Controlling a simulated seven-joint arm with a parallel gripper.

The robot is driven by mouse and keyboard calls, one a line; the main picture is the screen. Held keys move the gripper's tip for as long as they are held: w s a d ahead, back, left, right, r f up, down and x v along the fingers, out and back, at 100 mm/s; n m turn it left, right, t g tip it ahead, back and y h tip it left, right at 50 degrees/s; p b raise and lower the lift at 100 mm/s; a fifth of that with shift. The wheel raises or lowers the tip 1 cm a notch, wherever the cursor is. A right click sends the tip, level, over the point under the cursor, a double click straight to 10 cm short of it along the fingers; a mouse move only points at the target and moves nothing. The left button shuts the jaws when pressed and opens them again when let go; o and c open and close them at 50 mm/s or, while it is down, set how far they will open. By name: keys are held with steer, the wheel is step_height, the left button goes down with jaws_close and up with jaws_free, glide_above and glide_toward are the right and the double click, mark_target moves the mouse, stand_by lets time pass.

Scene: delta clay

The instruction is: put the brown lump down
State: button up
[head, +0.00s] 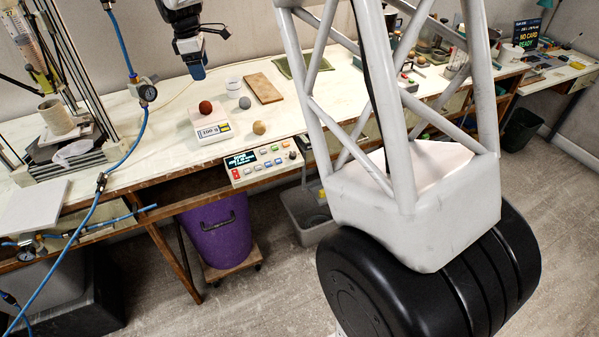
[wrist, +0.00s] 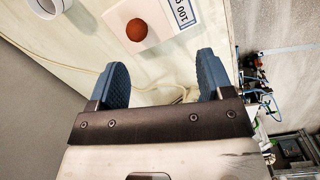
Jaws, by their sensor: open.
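The brown lump (head: 205,107) is a reddish-brown ball resting on the white scale (head: 211,130) on the bench. It also shows in the wrist view (wrist: 136,30), beyond the fingertips and apart from them, on the scale's pale plate (wrist: 113,17). My gripper (head: 198,73) hangs above the bench, behind and above the lump. In the wrist view its two blue fingers (wrist: 162,72) are wide apart with nothing between them.
A grey ball (head: 244,103), a tan ball (head: 259,127), a white cup (head: 233,84) and a wooden board (head: 263,88) lie right of the scale. A control panel (head: 262,163) sits at the bench's front edge. A blue hose (head: 145,130) with a gauge hangs to the left.

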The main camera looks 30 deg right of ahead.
steer(key=s+d+r+m, duration=0.2)
steer(key=s+r, duration=0.1)
steer(key=s, duration=0.4)
steer(key=s+d+r+m, duration=0.1)
steer(key=s+r+m, duration=0.15)
steer(key=s, duration=0.55)
steer(key=s+d+f+m, duration=0.1)
steer(key=s+m, duration=0.2)
steer(key=s, duration=0.9)
steer(key=s+d+f+m+t, duration=0.1)
steer(key=s+m, duration=0.3)
steer(key=s, duration=0.8)
steer(key=s+d+f+m+t+y, duration=0.1)
steer(key=s+f+m, duration=0.2)
steer(key=s, duration=0.9)
steer(key=shift+d+f, duration=0.2)
steer(key=shift+d, duration=0.05)
steer(key=shift+o, duration=0.3)
steer(key=shift+w, duration=0.15)
stand_by(0.4)
